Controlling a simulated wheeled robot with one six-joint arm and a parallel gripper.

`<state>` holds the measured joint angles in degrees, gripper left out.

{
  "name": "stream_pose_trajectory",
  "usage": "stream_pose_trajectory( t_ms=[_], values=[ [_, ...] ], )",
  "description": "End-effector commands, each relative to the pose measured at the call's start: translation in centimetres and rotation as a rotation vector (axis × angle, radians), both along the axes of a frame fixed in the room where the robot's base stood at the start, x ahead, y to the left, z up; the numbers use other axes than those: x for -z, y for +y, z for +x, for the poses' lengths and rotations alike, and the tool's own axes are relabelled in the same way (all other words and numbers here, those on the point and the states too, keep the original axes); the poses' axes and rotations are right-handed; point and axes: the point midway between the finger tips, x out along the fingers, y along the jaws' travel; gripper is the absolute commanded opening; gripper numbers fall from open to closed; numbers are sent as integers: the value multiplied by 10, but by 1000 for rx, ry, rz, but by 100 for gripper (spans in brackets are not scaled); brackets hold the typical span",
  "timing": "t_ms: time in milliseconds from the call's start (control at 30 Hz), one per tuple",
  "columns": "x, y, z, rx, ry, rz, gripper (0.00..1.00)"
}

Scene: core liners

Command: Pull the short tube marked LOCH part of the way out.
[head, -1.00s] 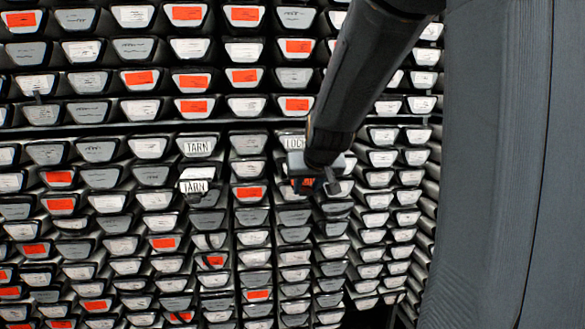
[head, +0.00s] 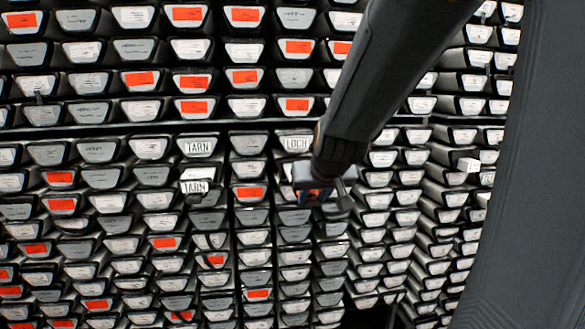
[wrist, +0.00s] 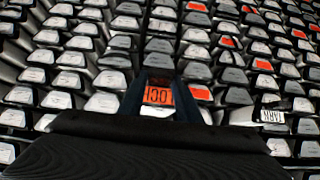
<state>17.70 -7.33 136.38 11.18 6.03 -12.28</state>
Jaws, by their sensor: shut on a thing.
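My gripper (head: 320,192) is in front of the rack, just below a white end plate marked LOCH (head: 296,143). In the wrist view its two dark fingers (wrist: 158,84) stand on either side of a tube end with an orange label (wrist: 158,96). The black lettering on that label looks like LOCH but is small and blurred. The gripper is shut on this tube. In the head view only a bit of orange shows between the fingers, and the rest is hidden by my gripper. How far the tube stands out cannot be told.
Closely packed tube ends with white, grey and orange labels fill the rack. Two plates marked TARN, an upper one (head: 198,147) and a lower one (head: 194,187), are to the left. A white block-like end (head: 468,165) sticks out at the right.

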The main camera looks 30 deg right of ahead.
Motion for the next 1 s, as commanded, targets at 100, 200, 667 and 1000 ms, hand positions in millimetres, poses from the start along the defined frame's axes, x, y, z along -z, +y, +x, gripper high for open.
stream_pose_trajectory(
  t_ms=[100, 200, 667, 1000],
  values=[
    [-2, 0, -1, 1, -5, -2, 0],
    [-2, 0, -1, 0, -5, -1, 0],
    [2, 1, -3, -1, 7, 3, 53],
    [-21, 6, -21, 0, -3, -1, 53]
  ],
)
